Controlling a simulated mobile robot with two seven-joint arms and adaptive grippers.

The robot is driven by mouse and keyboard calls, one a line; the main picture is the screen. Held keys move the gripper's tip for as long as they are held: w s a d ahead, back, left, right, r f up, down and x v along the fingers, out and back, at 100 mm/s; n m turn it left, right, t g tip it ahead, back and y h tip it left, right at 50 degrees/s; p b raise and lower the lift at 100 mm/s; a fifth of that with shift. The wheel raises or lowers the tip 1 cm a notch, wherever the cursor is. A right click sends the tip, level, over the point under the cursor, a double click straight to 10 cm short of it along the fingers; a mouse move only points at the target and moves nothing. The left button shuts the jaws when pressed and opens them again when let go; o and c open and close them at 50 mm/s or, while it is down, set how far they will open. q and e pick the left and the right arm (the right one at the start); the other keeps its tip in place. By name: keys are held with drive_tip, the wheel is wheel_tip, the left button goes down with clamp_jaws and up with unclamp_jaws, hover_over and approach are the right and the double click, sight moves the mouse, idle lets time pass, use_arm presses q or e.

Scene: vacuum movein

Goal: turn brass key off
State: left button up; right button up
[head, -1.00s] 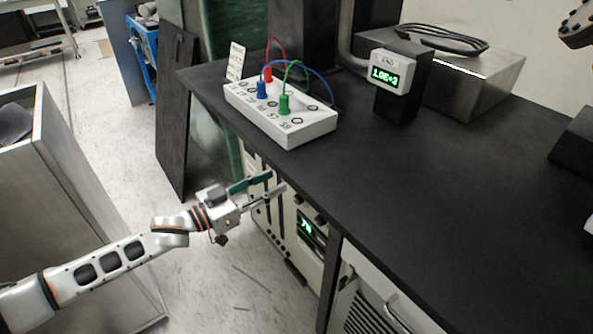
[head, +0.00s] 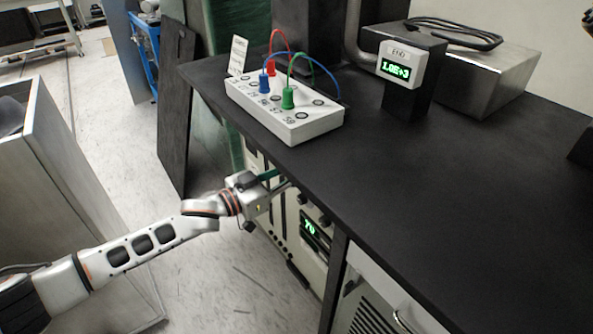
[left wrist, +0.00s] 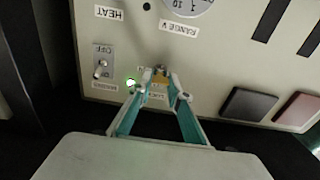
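The brass key (left wrist: 160,78) shows in the left wrist view as a small brass-coloured piece on the pale instrument panel (left wrist: 225,60), above a partly covered label. My left gripper (left wrist: 159,82) has its two teal fingers on either side of the key, with a gap still visible between the tips. I cannot tell whether either finger touches it. In the head view my left gripper (head: 280,180) is at the front of the cabinet below the counter edge, and its tips and the key are hidden there. My right gripper is not in view.
The black counter (head: 430,190) overhangs the panel. A white terminal box (head: 290,125) with coloured leads stands on it.

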use_arm(q)
clamp_jaws()
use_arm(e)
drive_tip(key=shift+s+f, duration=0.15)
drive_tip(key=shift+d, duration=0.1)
use_arm(q)
drive_tip(key=n+p, duration=0.1)
drive_tip(key=n, duration=0.5)
drive_tip(key=n+p, duration=0.1)
drive_tip(key=n, duration=1.1)
drive_tip(key=shift+f+p, duration=0.3)
drive_tip(key=shift+p, duration=0.1)
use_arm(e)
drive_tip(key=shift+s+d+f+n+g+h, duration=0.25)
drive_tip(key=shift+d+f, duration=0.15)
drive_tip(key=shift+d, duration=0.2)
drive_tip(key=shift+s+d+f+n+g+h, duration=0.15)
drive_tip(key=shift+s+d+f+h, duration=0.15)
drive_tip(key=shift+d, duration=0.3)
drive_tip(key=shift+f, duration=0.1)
